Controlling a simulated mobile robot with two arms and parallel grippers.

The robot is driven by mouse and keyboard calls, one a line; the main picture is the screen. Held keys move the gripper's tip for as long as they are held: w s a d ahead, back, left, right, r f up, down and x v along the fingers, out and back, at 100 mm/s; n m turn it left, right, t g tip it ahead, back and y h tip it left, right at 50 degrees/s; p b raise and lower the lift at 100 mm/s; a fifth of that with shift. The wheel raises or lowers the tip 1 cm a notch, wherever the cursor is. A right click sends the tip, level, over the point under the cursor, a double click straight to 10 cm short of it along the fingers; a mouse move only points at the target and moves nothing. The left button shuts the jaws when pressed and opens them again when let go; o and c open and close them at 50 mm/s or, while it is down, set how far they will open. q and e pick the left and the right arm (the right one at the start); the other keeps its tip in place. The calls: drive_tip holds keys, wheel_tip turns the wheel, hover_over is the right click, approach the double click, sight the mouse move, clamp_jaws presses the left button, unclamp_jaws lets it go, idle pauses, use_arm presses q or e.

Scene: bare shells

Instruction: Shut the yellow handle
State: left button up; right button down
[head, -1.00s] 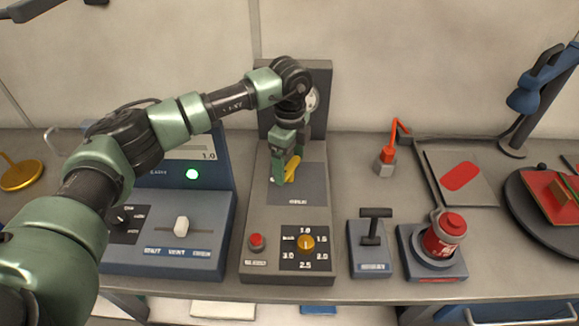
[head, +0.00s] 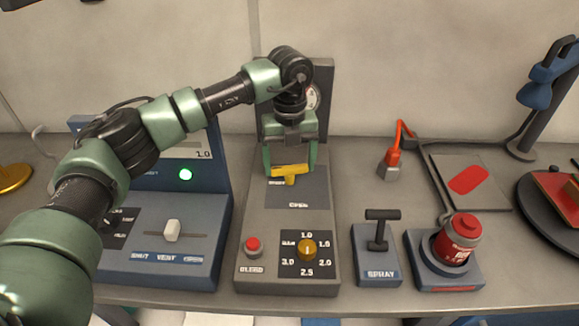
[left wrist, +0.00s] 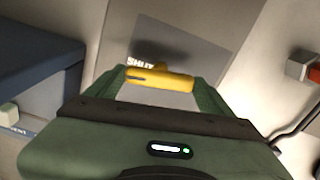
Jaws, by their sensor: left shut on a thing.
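The yellow handle (head: 289,171) is a T-shaped bar on the dark plate of the grey middle unit (head: 252,215). Its bar lies crosswise in the head view. The plate carries an OPEN label on its near side and a smaller label at the left. In the left wrist view the handle (left wrist: 160,78) sits beside the word SHUT. My left gripper (head: 290,168) points down at the handle, with one green finger at each end of the bar, shut on it. My right gripper is not in view.
A blue console (head: 150,245) with a white slider and green lamp stands at the left. To the right are a black T-lever (head: 381,228) marked SPRAY, a red canister (head: 458,238) and an orange-red jointed piece (head: 394,150). A red button (head: 252,245) and round knob (head: 307,250) lie nearer.

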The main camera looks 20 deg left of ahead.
sight(290, 167)
use_arm(q)
drive_tip(key=shift+m+b, duration=0.4)
drive_tip(key=shift+m, duration=0.7)
drive_tip(key=o, duration=1.3)
wheel_tip(290, 167, up, 7)
drive_tip(key=shift+f+b, duration=0.15)
drive_tip(key=shift+b, duration=0.55)
drive_tip(key=shift+r, duration=0.6)
